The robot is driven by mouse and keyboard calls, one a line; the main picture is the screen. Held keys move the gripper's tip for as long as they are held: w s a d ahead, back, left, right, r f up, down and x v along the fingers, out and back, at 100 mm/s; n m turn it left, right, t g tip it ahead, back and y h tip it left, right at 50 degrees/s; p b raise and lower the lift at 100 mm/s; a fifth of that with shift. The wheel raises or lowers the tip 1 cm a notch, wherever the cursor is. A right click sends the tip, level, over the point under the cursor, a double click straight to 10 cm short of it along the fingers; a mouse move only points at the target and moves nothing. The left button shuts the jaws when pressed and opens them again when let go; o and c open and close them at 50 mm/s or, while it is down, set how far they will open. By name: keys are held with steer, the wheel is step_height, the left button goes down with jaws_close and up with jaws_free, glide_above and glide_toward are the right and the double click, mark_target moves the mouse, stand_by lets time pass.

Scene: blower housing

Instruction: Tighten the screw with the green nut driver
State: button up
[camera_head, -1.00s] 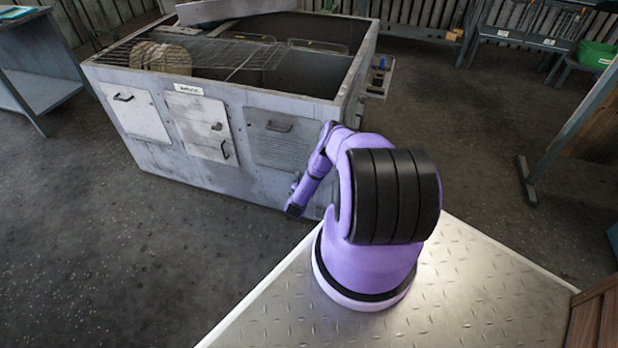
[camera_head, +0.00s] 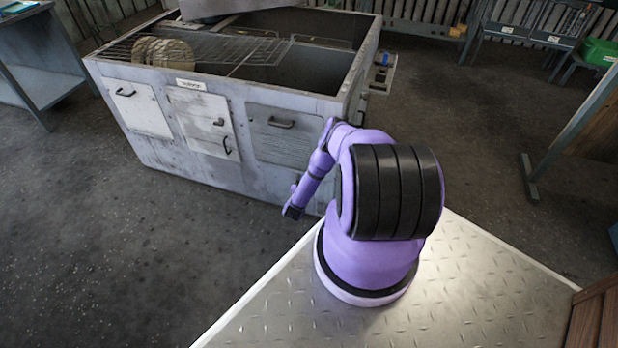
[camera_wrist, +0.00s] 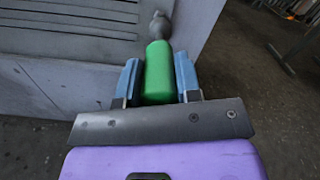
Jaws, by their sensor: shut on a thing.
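In the wrist view my gripper (camera_wrist: 159,84) is shut on the green nut driver (camera_wrist: 158,72), with a blue finger on each side of its green body. A dark grey rounded part (camera_wrist: 159,25) shows beyond the far end of the green body. The driver points away from the wrist, beside the grey housing (camera_wrist: 60,82). In the head view the housing (camera_head: 190,172) is a large open-topped metal box, and my arm hangs in front of its right end. The gripper's tip and the driver are not clear there. I cannot make out the screw in either view.
A wire rack (camera_head: 215,50) with a round woven-looking item (camera_head: 165,55) lies across the box's open top. A blue-grey table (camera_head: 45,70) stands at the far left, and a green bin (camera_head: 598,52) at the far right. Open dark floor (camera_head: 110,260) lies in front.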

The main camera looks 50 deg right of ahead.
steer(key=v, duration=0.9)
steer(key=shift+a, duration=0.25)
steer(key=shift+s, duration=0.1)
